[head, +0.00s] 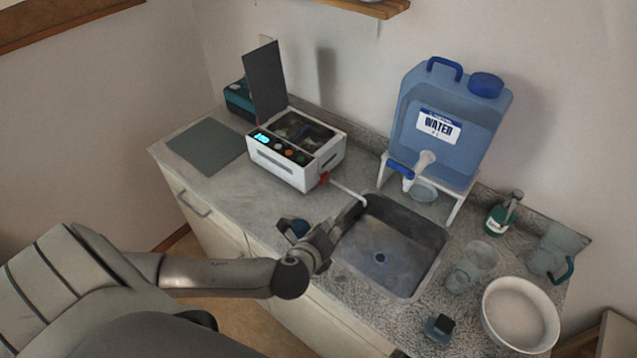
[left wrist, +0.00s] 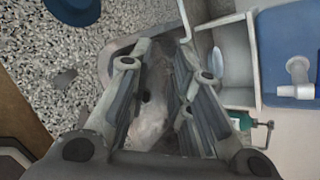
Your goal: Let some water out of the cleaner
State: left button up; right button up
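The cleaner (head: 290,163) is a white box on the counter with its dark lid (head: 265,80) raised, a lit blue display and several coloured buttons. A red valve (head: 323,179) sits low at its right corner, and a thin pale spout or hose (head: 348,193) runs from there to the sink (head: 385,250). My left gripper (head: 348,220) is over the sink's left edge, below and right of the valve, apart from it. In the left wrist view the left gripper (left wrist: 163,48) has its fingers spread with nothing between them, the sink behind. My right gripper is not in view.
A blue water tank (head: 465,120) on a white stand (head: 455,205) is behind the sink. A soap bottle (head: 500,215), glasses (head: 470,265) and a white bowl (head: 520,315) stand to the right.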

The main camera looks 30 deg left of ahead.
aim_at(322, 180)
pick_arm(q)
jog(key=w+a+m+t, duration=0.2)
jog(key=w+a+m, duration=0.3)
jog(key=a+m, duration=0.5)
jog(key=shift+r+p+x, duration=0.15)
jog(key=shift+p+x, duration=0.4)
jog(key=shift+x, duration=1.9)
jog(key=shift+r+p+x, duration=0.2)
jog(key=shift+p+x, duration=0.3)
jog(key=shift+x, duration=2)
jog(key=shift+w+a, duration=0.1)
jog(key=shift+a, duration=0.05)
grip_shut()
